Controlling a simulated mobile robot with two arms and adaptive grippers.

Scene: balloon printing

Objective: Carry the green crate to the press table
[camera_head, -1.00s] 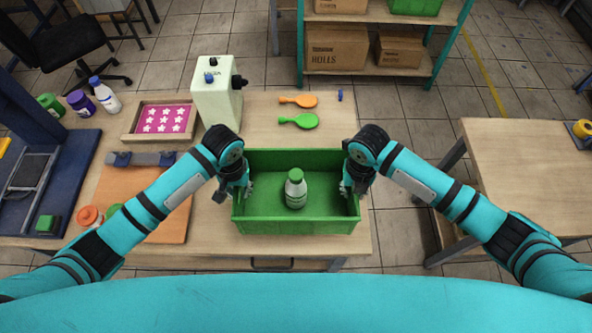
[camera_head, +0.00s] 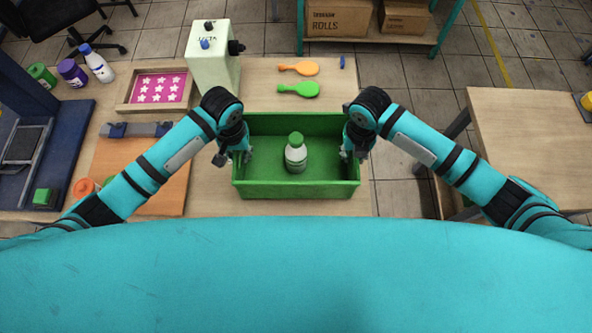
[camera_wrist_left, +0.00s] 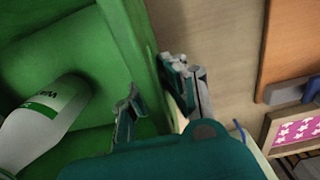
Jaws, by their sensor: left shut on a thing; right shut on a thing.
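The green crate (camera_head: 296,191) is upright at the front of the wooden table (camera_head: 210,180), and I cannot tell whether it touches the tabletop. A white bottle with a green cap (camera_head: 296,155) stands inside it. My left gripper (camera_head: 238,156) is shut on the crate's left end wall. In the left wrist view, its fingers (camera_wrist_left: 158,95) straddle the green wall (camera_wrist_left: 150,60), and the bottle (camera_wrist_left: 45,120) shows inside. My right gripper (camera_head: 355,155) is at the right end wall, shut on it, its fingertips partly hidden.
A blue machine (camera_head: 62,150) stands at the left, near a tray of pink star-printed material (camera_head: 158,90) and a cream dispenser (camera_head: 212,60). Orange and green paddles (camera_head: 300,89) lie behind the crate. Another table (camera_head: 530,140) stands at right across a gap, with yellow tape (camera_head: 586,101) on it.

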